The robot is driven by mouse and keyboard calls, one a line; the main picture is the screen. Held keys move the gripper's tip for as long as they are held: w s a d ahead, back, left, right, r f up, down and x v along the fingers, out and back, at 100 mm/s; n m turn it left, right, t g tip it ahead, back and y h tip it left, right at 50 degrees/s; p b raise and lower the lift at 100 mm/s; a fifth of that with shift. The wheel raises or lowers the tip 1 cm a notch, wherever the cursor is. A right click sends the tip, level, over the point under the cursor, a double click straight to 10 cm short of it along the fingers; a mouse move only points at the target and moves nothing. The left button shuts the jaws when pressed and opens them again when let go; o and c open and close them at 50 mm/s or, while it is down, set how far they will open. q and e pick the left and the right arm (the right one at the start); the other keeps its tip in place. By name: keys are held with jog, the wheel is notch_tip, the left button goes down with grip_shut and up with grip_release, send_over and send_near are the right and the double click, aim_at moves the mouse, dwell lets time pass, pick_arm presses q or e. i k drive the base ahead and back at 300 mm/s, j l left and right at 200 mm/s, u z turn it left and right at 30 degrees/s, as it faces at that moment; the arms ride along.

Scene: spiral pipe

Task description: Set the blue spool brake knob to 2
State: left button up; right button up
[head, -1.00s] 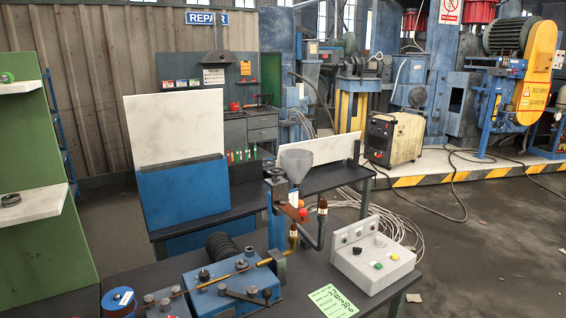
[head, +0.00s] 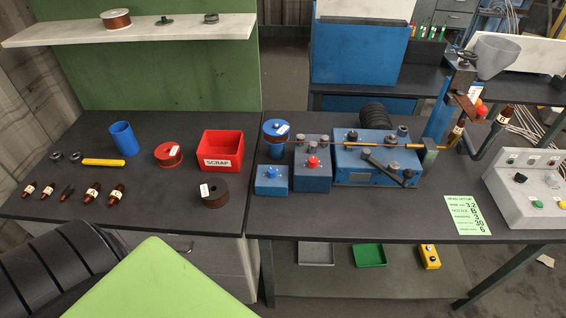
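A small blue knob (head: 272,174) sits on top of a low blue box (head: 272,187) near the front edge of the right-hand table. Its pointer and any scale numbers are too small to read. A blue-flanged spool (head: 275,130) with dark winding stands just behind this box. A red knob (head: 312,162) is on the taller blue box (head: 312,184) directly to the right. Neither of my grippers is in view, and nothing touches the knob.
The blue winding machine (head: 375,160) with levers stands right of the knob boxes. A green setting card (head: 467,216) and a grey control panel (head: 527,192) are further right. A red scrap bin (head: 222,150) and a dark spool (head: 214,194) are to the left. Bare tabletop lies in front of the boxes.

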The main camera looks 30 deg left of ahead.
aim_at(271, 172)
jog(key=k+u, duration=0.1)
jog(key=u, duration=0.8)
jog(key=l, duration=0.1)
